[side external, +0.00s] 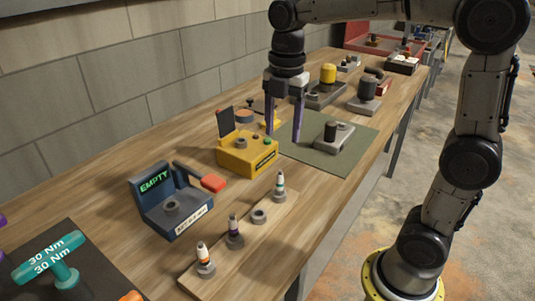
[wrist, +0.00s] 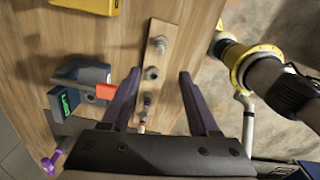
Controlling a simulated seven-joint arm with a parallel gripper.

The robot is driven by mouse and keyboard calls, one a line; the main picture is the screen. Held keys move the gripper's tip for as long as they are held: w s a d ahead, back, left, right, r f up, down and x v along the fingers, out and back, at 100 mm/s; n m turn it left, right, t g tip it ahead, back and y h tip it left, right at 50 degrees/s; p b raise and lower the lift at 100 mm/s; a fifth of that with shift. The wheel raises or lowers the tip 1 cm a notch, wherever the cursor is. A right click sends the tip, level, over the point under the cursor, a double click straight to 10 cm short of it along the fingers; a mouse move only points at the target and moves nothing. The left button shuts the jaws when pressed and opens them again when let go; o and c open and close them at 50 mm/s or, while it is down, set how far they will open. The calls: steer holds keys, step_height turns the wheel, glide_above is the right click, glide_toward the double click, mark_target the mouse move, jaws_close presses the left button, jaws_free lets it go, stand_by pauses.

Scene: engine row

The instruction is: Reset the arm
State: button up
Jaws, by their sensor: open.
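My gripper (side external: 284,127) has two purple fingers and hangs pointing down above the bench, beside the yellow box and near the green mat. It is open, and nothing shows between its fingers in the side view. In the wrist view my gripper (wrist: 160,95) is also spread and empty, with the bench and a wooden strip well below it. My arm reaches in from the right of the side view.
A blue device reading EMPTY (side external: 172,197), a yellow box (side external: 247,155) and a green mat (side external: 345,159) with a grey part stand on the bench. Trays stand farther back. A teal 30 Nm tool (side external: 55,262) lies front left.

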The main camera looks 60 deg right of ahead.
steer(key=s+a+r+m+t, duration=0.1)
steer(key=s+r+m+t, duration=0.2)
steer(key=s, duration=0.7)
steer(key=s+f+m+t, duration=0.2)
steer(key=s+f+m, duration=0.4)
steer(key=m, duration=1)
steer(key=shift+a+f+m, duration=0.2)
steer(key=shift+f+m, duration=0.1)
steer(key=shift+f, duration=0.35)
steer(key=shift+s, duration=0.1)
